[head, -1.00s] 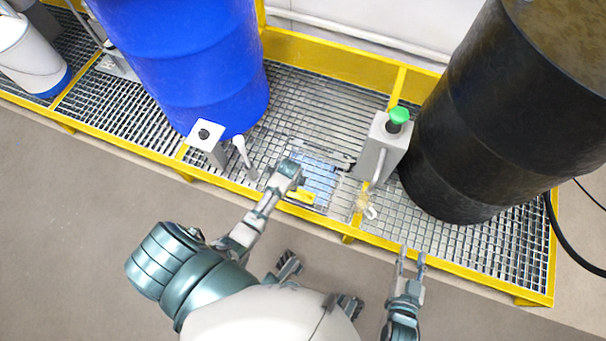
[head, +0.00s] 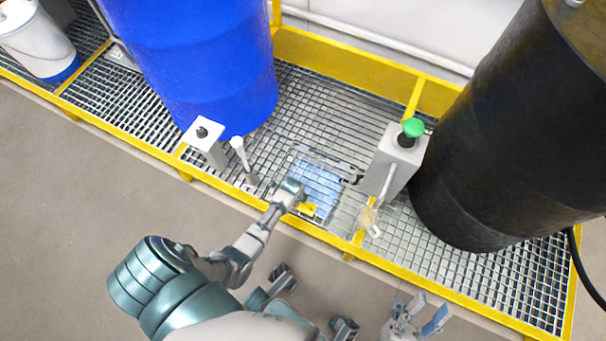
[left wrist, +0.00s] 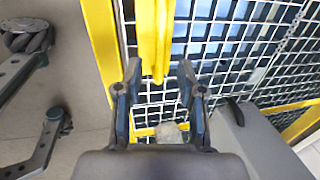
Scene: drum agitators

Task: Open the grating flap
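The grating flap (head: 330,190) is a square of metal grid in the walkway floor, with blue showing beneath it. It looks flat in the floor. A yellow handle (head: 307,209) is at its front edge. My left gripper (head: 296,191) is at the handle. In the left wrist view its two fingers (left wrist: 160,70) are apart, with the yellow handle (left wrist: 155,38) between them. Gaps show on both sides of the handle. My right gripper (head: 424,308) is open and empty at the bottom, in front of the walkway.
A blue drum (head: 200,65) stands behind left and a black drum (head: 475,150) at right. A grey post with a green button (head: 413,128) is right of the flap. A small grey post (head: 206,143) and a white-topped lever (head: 240,152) stand left.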

